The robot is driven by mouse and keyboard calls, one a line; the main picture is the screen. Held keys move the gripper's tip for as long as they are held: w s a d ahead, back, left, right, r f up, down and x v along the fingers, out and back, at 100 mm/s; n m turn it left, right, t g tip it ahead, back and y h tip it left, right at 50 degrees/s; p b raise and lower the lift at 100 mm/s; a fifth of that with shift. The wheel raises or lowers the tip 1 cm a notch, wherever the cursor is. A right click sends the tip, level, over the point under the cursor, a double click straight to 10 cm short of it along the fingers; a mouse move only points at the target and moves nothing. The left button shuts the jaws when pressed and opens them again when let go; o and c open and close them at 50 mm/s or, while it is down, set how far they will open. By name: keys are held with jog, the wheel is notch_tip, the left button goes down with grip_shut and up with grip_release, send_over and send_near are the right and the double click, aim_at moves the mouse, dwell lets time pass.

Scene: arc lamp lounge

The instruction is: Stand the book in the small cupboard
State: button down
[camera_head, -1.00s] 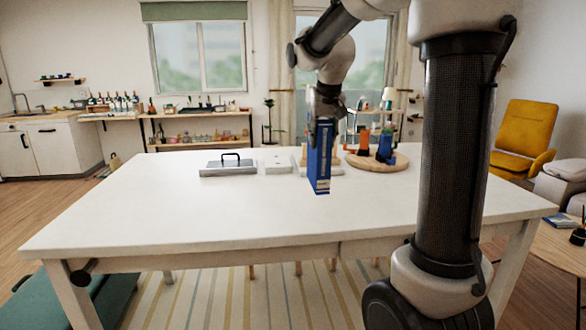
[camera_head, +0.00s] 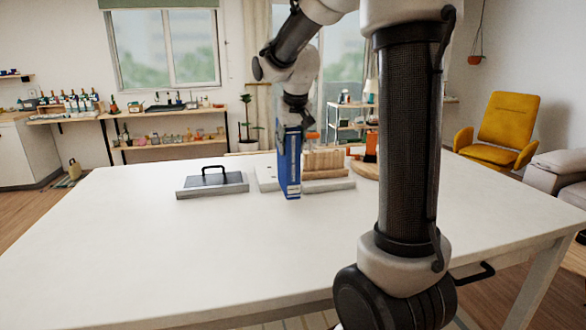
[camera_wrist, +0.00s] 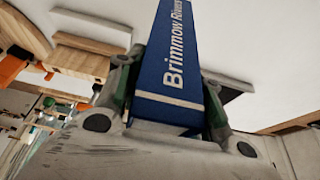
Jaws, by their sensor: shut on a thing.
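A blue book (camera_head: 288,165) hangs upright from my gripper (camera_head: 291,120) above the far middle of the white table. I cannot make out a small cupboard for certain in either view.
The white table (camera_head: 200,245) is bare in front. A grey flat box with a black handle (camera_head: 212,181) lies left of the book. Wooden blocks (camera_head: 325,160) on a pale slab stand right of it, beside a round wooden board (camera_head: 366,170). A yellow chair (camera_head: 508,125) stands beyond.

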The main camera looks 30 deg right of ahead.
aim_at(291, 161)
jog(key=shift+f, duration=2.9)
jog(key=c, duration=0.9)
grip_release()
